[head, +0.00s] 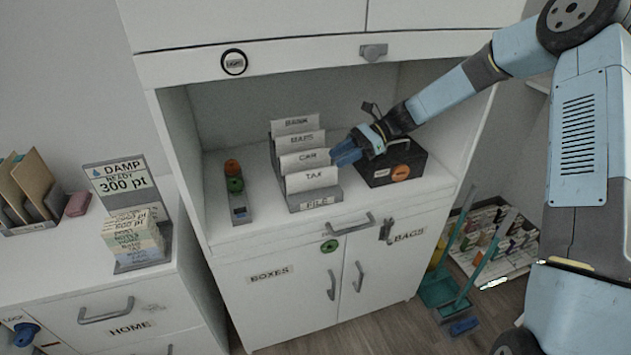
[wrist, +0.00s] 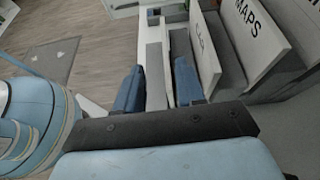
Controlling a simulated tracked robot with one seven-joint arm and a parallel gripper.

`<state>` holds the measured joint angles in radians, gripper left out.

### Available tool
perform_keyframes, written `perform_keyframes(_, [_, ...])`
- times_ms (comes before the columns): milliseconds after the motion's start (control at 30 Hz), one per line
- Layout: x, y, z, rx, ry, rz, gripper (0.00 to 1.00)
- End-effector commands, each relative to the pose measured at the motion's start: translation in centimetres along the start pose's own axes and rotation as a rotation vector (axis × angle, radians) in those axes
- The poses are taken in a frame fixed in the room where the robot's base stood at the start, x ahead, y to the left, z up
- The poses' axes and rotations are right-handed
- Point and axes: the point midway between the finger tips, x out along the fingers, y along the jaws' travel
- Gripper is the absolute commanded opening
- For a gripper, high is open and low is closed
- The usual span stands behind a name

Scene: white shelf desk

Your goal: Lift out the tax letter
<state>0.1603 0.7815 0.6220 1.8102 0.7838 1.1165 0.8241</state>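The grey file holder (head: 318,201) stands on the desk shelf. Its white cards read BANK, MAPS, CAR (head: 304,160) and TAX (head: 311,179), with TAX at the front. I cannot make out a separate tax letter in either view. My gripper (head: 346,153) is at the right side of the holder, near the CAR and MAPS cards. In the wrist view my gripper (wrist: 158,88) has its two blue fingers apart. The edge-on front part of the holder (wrist: 155,72) shows between them. The CAR card (wrist: 207,45) is just right of the right finger. I see nothing clamped.
A black box (head: 409,162) with an orange disc stands close to the right of the holder, under my forearm. A small tray (head: 241,213) with round pieces is to the left. The upper cabinet's lower edge (head: 300,58) overhangs the shelf. Bare shelf lies in front of the box.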

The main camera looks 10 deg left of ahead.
Motion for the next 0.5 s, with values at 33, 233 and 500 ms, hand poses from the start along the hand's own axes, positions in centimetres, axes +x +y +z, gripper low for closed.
perform_keyframes(33, [0.0, -0.2, -0.3, 0.011, -0.014, -0.005, 0.38])
perform_keyframes(233, [0.5, -0.5, -0.7, 0.030, -0.033, -0.017, 0.38])
perform_keyframes(500, [2.4, -0.4, -1.3, 0.032, -0.031, -0.024, 0.38])
